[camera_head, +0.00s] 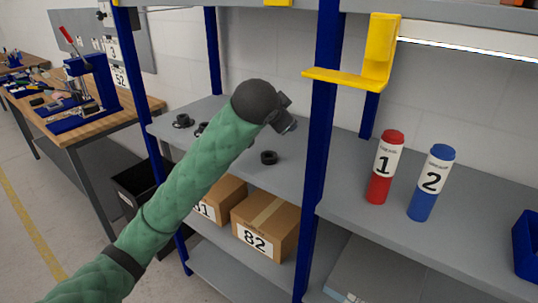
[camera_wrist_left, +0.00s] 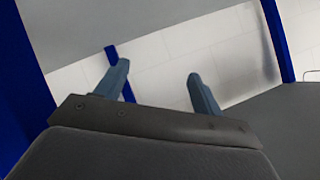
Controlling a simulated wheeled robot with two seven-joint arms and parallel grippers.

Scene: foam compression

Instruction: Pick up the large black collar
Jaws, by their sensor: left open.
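Several small black collars lie on the grey middle shelf in the head view. One black collar (camera_head: 182,121) lies at the left, another (camera_head: 201,128) beside it is partly hidden by my arm, and a third (camera_head: 269,158) lies apart, just right of my arm. I cannot tell surely which is the large one. My left gripper (camera_head: 286,122) is above the shelf, up and right of the third collar and apart from it. In the left wrist view, my left gripper (camera_wrist_left: 158,72) has its two fingers spread with nothing between them; no collar shows there. My right gripper is not in view.
A blue shelf post (camera_head: 320,130) stands close right of my left gripper. A red bottle (camera_head: 385,168) and a blue bottle (camera_head: 432,183) stand on the right shelf. Cardboard boxes (camera_head: 265,222) sit on the shelf below. A yellow bracket (camera_head: 378,55) is above.

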